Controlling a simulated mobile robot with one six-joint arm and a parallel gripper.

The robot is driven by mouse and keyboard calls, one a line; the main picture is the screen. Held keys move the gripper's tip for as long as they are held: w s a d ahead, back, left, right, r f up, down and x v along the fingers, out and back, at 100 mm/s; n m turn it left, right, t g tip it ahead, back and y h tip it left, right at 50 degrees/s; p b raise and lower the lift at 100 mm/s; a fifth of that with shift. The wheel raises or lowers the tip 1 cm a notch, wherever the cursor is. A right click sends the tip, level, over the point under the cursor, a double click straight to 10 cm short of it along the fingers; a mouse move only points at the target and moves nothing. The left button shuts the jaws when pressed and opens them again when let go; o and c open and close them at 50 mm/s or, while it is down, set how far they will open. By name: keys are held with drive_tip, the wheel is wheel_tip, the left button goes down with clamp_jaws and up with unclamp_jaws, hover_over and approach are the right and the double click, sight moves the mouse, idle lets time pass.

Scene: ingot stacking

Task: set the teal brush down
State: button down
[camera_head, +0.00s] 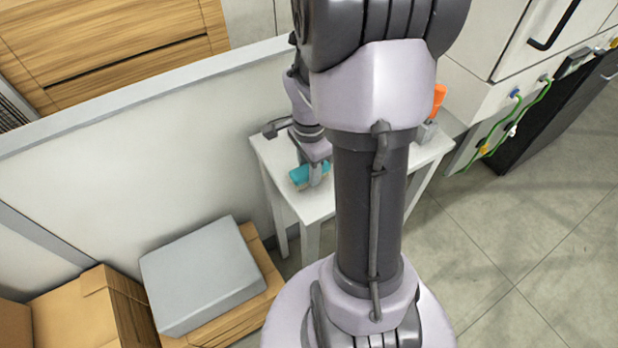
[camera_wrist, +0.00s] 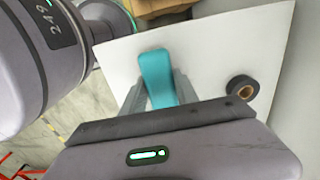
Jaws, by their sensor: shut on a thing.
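The teal brush (camera_head: 303,177) shows in the head view at the left part of a small white table (camera_head: 318,208), with pale bristles below its teal top. My gripper (camera_head: 316,177) is at the brush with its fingers on either side of it. In the wrist view the teal brush (camera_wrist: 157,78) lies between the two grey fingers of my gripper (camera_wrist: 160,92), which are shut on it. The white table top (camera_wrist: 215,45) spreads behind it. I cannot tell whether the brush touches the table.
A dark roll (camera_wrist: 242,88) lies on the table to the right in the wrist view. An orange-topped object (camera_head: 438,98) stands at the table's far right, partly behind my arm.

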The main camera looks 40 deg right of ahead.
drive_tip(key=shift+f, duration=0.85)
drive_tip(key=c, duration=0.9)
unclamp_jaws()
drive_tip(key=shift+r, duration=0.1)
